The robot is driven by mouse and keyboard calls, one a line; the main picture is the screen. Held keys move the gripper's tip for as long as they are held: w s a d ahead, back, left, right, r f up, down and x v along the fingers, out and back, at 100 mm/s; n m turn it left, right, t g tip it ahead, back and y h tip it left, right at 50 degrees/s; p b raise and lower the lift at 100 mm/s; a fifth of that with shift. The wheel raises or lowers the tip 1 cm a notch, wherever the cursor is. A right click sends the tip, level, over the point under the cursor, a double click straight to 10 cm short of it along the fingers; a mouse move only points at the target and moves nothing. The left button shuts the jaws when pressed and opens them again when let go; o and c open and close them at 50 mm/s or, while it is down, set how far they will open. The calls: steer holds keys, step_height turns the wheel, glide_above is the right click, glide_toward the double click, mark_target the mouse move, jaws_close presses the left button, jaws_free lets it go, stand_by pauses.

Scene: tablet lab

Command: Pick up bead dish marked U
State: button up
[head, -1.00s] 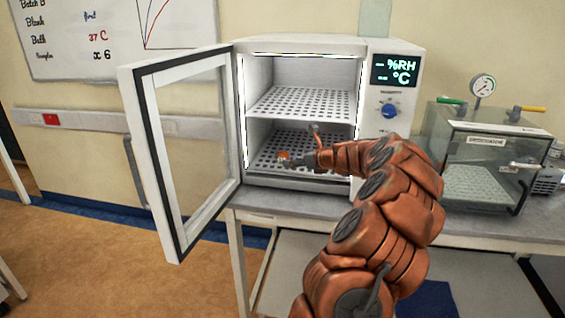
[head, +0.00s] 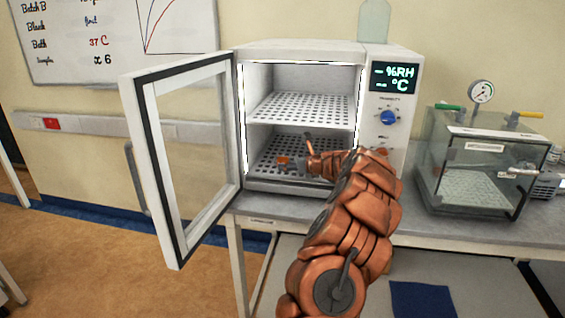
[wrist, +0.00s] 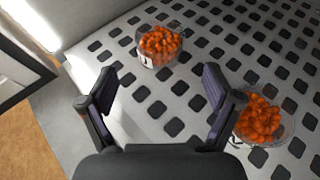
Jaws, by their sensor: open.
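Two clear round dishes of orange beads stand on the perforated lower shelf in the wrist view. The far dish (wrist: 160,46) is ahead of my gripper, between the lines of its fingers, with a small label on its near side that I cannot read surely. The near dish (wrist: 262,118) is just right of the right finger and partly behind it; its mark is not legible. My gripper (wrist: 158,84) is open and empty, pointing toward the far dish with a gap between. In the head view my gripper (head: 292,163) is inside the chamber, beside a small orange patch of beads.
The chamber's glass door (head: 185,150) stands open at left. An upper perforated shelf (head: 305,108) lies above my gripper. The chamber's side wall and opening edge are close on the left in the wrist view. A glass vacuum box (head: 485,165) stands on the bench at right.

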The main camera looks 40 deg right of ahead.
mark_target(287, 162)
steer(key=shift+p+x, duration=0.45)
steer(key=shift+x, duration=2)
steer(key=shift+r, duration=0.15)
steer(key=shift+c, duration=0.3)
steer(key=c, duration=1.2)
